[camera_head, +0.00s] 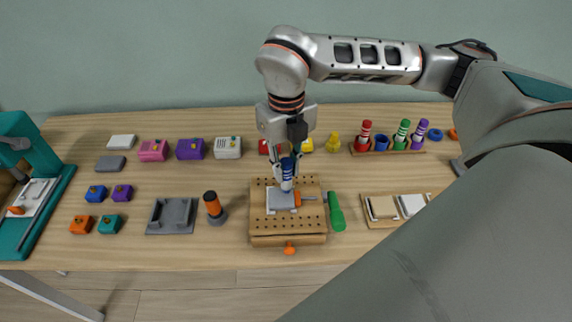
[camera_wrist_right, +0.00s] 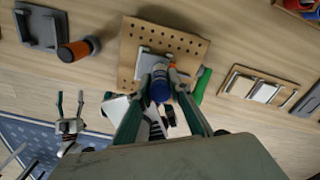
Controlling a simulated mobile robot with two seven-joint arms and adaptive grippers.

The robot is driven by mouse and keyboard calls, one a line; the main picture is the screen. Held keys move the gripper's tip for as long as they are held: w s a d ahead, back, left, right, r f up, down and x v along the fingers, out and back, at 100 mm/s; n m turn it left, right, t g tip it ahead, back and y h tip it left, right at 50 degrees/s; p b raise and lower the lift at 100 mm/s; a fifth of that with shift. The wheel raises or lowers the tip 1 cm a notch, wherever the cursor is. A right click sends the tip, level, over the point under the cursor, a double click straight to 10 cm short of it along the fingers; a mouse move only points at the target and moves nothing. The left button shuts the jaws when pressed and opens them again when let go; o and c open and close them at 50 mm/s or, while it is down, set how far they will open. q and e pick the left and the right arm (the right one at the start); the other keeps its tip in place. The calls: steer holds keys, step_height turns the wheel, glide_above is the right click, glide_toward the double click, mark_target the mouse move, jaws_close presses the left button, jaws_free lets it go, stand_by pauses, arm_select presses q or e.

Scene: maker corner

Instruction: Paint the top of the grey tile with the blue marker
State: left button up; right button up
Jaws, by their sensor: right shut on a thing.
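My right gripper (camera_head: 291,146) is shut on the blue marker (camera_head: 287,170), which points down over the pegboard. The grey tile (camera_head: 276,204) lies on the wooden pegboard (camera_head: 262,228) beside an orange clamp (camera_head: 304,198). The marker's lower end is at the tile; I cannot tell whether it touches. The visible tile top is pale grey. In the right wrist view the marker (camera_wrist_right: 160,88) is between my right fingers and partly covers the tile (camera_wrist_right: 148,60). My left gripper (camera_wrist_right: 69,108) shows in that view, empty, fingers apart, away from the pegboard.
A green cylinder (camera_head: 336,213) lies right of the pegboard. An orange-topped cylinder (camera_head: 213,205) and a grey tray (camera_head: 172,216) stand left. A marker rack (camera_head: 388,150) stands at the back right, and a tile holder (camera_head: 378,223) at the right. Small coloured blocks fill the left side.

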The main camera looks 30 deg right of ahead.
steer(key=shift+f, duration=0.4)
stand_by(0.8)
steer(key=shift+a, duration=0.1)
steer(key=shift+w+a, duration=0.35)
steer(key=shift+a, duration=0.1)
steer(key=shift+a, duration=0.1)
steer(key=shift+w+a, duration=0.35)
steer(key=shift+a, duration=0.1)
steer(key=shift+s+a, duration=0.1)
steer(key=shift+s, duration=0.1)
steer(key=shift+s+a, duration=0.25)
steer(key=shift+s, duration=0.15)
